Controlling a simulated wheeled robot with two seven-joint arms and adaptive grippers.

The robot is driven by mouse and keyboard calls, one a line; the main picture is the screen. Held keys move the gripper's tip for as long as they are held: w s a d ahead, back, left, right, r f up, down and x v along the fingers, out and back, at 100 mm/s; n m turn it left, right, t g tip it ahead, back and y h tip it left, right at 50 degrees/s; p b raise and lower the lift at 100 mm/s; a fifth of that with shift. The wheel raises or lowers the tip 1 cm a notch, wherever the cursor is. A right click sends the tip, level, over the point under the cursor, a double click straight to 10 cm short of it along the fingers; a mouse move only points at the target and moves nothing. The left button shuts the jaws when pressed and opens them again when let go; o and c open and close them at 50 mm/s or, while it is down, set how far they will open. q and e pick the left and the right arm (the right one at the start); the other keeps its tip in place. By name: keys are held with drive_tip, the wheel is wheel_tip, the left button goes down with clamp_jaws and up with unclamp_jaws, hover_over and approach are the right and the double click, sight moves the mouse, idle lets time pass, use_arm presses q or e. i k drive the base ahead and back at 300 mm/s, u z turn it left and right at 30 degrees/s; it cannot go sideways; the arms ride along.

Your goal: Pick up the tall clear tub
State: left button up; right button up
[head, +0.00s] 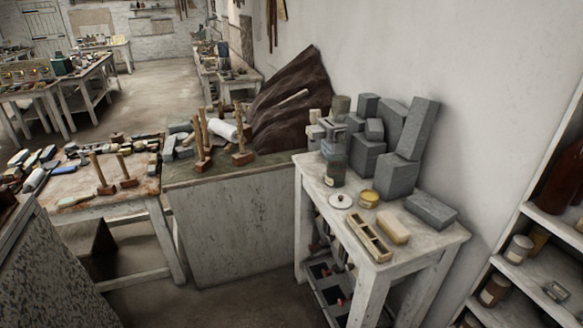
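A tall, see-through greenish container (335,168), which looks like the tall clear tub, stands upright near the back left of the white table (439,247). A small pale label or patch shows low on its front. Its upper part is hard to tell apart from the grey things behind it. Neither of my grippers is in the head view, and nothing is seen holding the container.
Grey blocks (407,130) crowd behind and right of the container. A round white lid (341,201), a small yellow tin (369,197), a wooden compartment tray (367,238) and a tan block (393,229) lie in front. Shelves (538,280) stand right.

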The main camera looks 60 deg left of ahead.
sight(336, 163)
drive_tip(key=u, duration=1.5)
